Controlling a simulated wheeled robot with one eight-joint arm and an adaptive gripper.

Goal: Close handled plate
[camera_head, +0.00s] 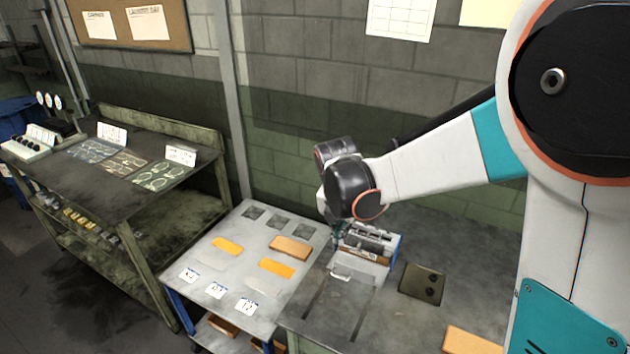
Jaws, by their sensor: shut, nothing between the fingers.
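The handled plate (345,290) is a flat grey metal plate on the right bench, with a light, U-shaped handle (341,276) near its far edge. A small grey machine with a light block and blue side (368,243) stands just behind it. My gripper (338,230) points down from my arm's dark wrist, beside the machine's left end and a little behind the handle. It is shut, small and partly hidden by the wrist, and holds nothing. I cannot tell whether it touches the machine or the plate.
Left of the bench stands a light table (225,270) with orange blocks and labels. A dark workbench (75,165) is farther left. A dark square plate (422,284) and an orange block (470,341) lie right of the handled plate. A brick wall (300,110) closes the back.

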